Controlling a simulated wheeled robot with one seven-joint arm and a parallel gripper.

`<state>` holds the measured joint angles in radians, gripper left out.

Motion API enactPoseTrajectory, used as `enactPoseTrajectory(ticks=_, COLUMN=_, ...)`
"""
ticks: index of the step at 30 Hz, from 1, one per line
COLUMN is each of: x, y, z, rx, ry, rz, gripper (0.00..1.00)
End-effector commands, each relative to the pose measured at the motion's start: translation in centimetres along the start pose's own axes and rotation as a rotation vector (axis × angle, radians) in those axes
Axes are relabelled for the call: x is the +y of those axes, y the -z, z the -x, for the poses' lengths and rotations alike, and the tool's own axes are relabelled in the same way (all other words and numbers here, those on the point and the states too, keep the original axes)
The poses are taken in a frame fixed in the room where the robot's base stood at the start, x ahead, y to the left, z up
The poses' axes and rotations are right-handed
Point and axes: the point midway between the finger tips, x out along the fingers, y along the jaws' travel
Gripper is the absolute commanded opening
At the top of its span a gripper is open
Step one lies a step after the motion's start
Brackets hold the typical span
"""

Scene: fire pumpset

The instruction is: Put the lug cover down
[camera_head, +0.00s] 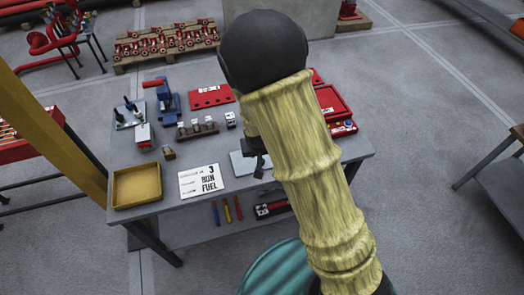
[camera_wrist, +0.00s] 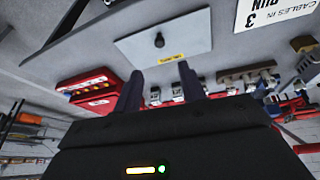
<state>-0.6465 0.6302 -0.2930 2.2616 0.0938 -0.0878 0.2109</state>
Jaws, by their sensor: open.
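The lug cover (camera_wrist: 190,38) is a flat light-grey plate with a black knob and a small yellow label. It lies flat on the workbench. In the head view the left part of the cover (camera_head: 240,166) shows near the bench's front edge, and my arm hides the rest. My gripper (camera_wrist: 160,68) is open and empty, its two dark fingers apart. In the wrist view the knob shows beyond the fingertips, between their lines, with no visible contact. In the head view my gripper (camera_head: 259,160) is partly hidden by my arm.
The grey workbench (camera_head: 160,206) holds a white sign (camera_head: 201,181), a yellow tray (camera_head: 136,186), a blue vise (camera_head: 169,105), a dark rack (camera_head: 197,131) and an open red case (camera_head: 333,103). Bare bench lies between sign and rack.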

Motion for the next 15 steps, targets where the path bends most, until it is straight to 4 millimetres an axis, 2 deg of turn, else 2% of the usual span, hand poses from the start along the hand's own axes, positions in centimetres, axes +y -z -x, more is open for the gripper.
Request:
enactPoseTrajectory(ticks=8, x=0.5, y=0.0, z=0.5, rx=-0.005, ry=0.003, rz=-0.01, gripper=0.41)
enactPoseTrajectory(ticks=11, x=2.0, y=-0.2, z=1.9, rx=-0.023, ry=0.009, rz=-0.036, gripper=0.41)
enactPoseTrajectory(ticks=15, x=5.2, y=-1.2, z=5.5, rx=-0.063, ry=0.026, rz=-0.08, gripper=0.41)
